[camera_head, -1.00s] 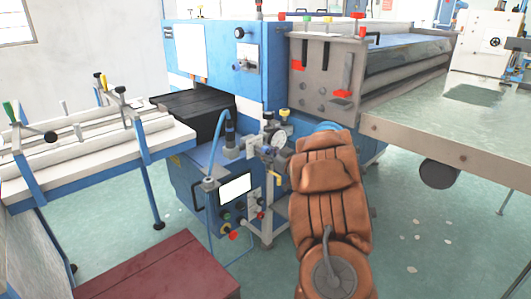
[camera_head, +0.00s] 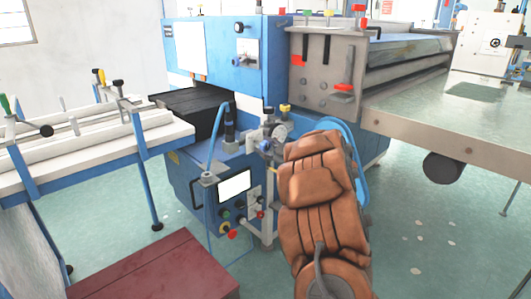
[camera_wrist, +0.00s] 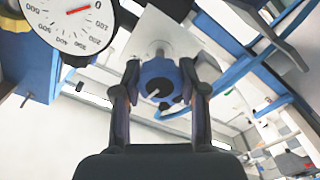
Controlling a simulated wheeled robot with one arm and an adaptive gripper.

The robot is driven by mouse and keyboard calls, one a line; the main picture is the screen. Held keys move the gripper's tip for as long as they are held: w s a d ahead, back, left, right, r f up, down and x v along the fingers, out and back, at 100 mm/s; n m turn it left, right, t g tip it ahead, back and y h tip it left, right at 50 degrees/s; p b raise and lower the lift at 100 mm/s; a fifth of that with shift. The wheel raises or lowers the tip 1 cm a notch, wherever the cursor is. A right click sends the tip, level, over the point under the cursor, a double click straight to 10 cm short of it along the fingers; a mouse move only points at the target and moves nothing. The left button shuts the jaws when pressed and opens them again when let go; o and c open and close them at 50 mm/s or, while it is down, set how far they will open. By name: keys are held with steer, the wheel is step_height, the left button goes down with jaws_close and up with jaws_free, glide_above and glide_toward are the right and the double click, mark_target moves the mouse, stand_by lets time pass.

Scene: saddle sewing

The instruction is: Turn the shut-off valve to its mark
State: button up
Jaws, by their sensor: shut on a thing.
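The shut-off valve's blue round handle (camera_wrist: 160,72) shows in the middle of the wrist view, with a dark hub and a short pale bar on it. My gripper (camera_wrist: 167,70) has one finger on each side of the handle and is shut on it. A pale plate (camera_wrist: 172,30) lies behind the handle. I cannot make out the valve's mark. In the head view my own arm covers the gripper and most of the area around it.
A round dial gauge (camera_wrist: 70,22) with a red needle sits close at the upper left of the wrist view. In the head view, the blue machine (camera_head: 250,85) stands behind my arm, with a control panel (camera_head: 235,186) to the left and a table (camera_head: 440,125) at the right.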

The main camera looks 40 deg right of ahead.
steer(key=n+b, duration=0.4)
steer(key=n, duration=0.1)
steer(key=shift+f+n, duration=0.2)
steer(key=shift+n, duration=0.1)
steer(key=n+b, duration=0.3)
steer(key=shift+r+n+b, duration=0.1)
steer(key=shift+n+b, duration=0.55)
steer(key=shift+n, duration=0.65)
steer(key=o, duration=1.2)
steer(key=shift+c, duration=0.2)
steer(key=s, duration=1.2)
steer(key=shift+a, duration=0.15)
steer(key=shift+r, duration=0.1)
